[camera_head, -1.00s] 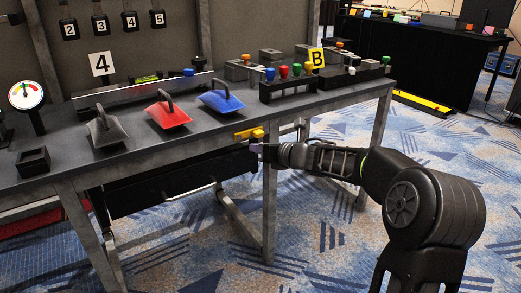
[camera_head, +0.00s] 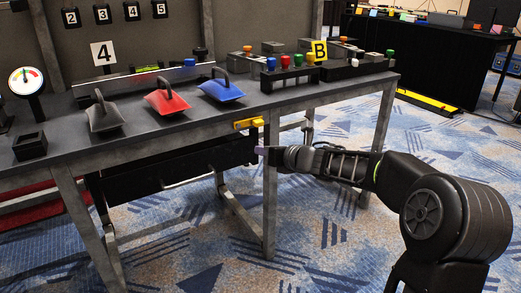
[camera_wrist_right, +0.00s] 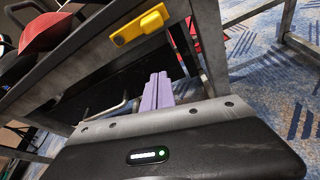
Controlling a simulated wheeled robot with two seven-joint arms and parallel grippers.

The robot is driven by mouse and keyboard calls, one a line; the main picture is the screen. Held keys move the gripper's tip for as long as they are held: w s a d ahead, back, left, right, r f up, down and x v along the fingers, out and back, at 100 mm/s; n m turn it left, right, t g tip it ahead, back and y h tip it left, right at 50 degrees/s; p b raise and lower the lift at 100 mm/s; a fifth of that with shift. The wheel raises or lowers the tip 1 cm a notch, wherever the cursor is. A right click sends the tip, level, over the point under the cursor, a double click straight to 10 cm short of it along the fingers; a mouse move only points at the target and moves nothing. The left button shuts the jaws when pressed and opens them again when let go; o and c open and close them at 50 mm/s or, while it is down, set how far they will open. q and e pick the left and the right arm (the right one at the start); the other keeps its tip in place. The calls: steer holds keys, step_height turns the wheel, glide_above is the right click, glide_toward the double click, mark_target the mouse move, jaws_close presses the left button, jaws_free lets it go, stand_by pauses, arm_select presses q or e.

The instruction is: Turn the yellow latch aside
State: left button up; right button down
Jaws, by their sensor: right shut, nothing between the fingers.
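The yellow latch (camera_head: 249,123) is on the table's front edge, above the right end of the black drawer (camera_head: 165,176). It lies about level along the edge in the head view. In the right wrist view the latch (camera_wrist_right: 140,24) is a yellow bar with a thicker block at one end. My right gripper (camera_head: 260,150) is just below the latch, apart from it. Its purple fingers (camera_wrist_right: 158,92) are together and empty in the wrist view. My left gripper is not in view.
A table leg (camera_head: 270,195) stands below the latch. The drawer has a bar handle (camera_head: 190,183). Carpet right of the table is open.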

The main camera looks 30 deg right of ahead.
steer(key=a+p+v, duration=0.1)
steer(key=v, duration=0.5)
steer(key=shift+s+d+r, duration=0.15)
steer(key=shift+s, duration=0.2)
